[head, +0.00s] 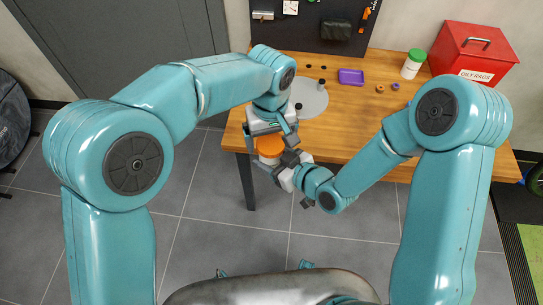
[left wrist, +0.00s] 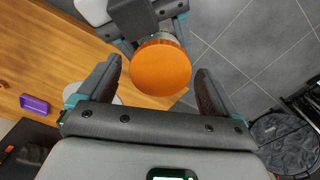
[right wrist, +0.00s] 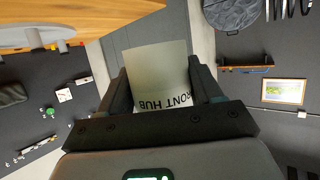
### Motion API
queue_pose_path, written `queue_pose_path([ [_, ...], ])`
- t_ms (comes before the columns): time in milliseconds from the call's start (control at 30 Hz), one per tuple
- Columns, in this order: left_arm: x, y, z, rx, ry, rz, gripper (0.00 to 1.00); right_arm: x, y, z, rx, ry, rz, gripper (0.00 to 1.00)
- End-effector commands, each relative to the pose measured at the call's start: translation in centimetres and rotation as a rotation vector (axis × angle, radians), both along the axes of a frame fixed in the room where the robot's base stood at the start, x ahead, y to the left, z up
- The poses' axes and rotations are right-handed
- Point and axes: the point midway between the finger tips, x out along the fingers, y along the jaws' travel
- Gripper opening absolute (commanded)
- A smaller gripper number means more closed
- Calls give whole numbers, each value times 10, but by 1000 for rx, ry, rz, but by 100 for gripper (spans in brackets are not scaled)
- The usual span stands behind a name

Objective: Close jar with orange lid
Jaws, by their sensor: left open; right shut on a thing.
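An orange lid (head: 269,146) sits at the top of a jar in front of the table's front-left edge. In the left wrist view, the lid (left wrist: 160,68) lies between the spread fingers of my left gripper (left wrist: 158,72), with gaps on both sides. My left gripper (head: 271,133) is open above the lid. My right gripper (right wrist: 158,80) is shut on the pale jar (right wrist: 158,75), whose label reads "FRONT HUB", and holds it off the table. In the right wrist view the lid does not show. How tightly it sits on the jar cannot be told.
The wooden table (head: 330,125) carries a round pale mat (head: 309,100), a purple tray (head: 351,77), a green-capped white bottle (head: 413,64), and small orange and purple pieces. A red oily-rags bin (head: 474,53) stands at the back right. Grey floor lies open before the table.

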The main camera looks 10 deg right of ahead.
Motion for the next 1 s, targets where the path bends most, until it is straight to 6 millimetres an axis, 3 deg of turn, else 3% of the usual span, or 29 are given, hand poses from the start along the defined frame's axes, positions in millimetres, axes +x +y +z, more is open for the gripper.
queue_pose_path([
  [100, 0, 0, 0, 0, 0, 0, 92, 0, 0, 0, 1, -1, 0, 0],
  [200, 0, 0, 0, 0, 0, 0, 60, 0, 0, 0, 1, -1, 0, 0],
  [300, 0, 0, 0, 0, 0, 0, 33, 0, 0, 0, 1, -1, 0, 0],
  [733, 0, 0, 0, 0, 0, -142, 33, 0, 0, 0, -1, -1, 0, 0],
  [767, 0, 0, 0, 0, 0, -142, 79, 0, 0, 0, -1, -1, 0, 0],
  [800, 0, 0, 0, 0, 0, -142, 92, 0, 0, 0, -1, -1, 0, 0],
  [833, 0, 0, 0, 0, 0, -141, 99, 0, 0, 0, -1, -1, 0, 0],
  [1000, 0, 0, 0, 0, 0, -141, 99, 0, 0, 0, 1, -1, 0, 0],
])
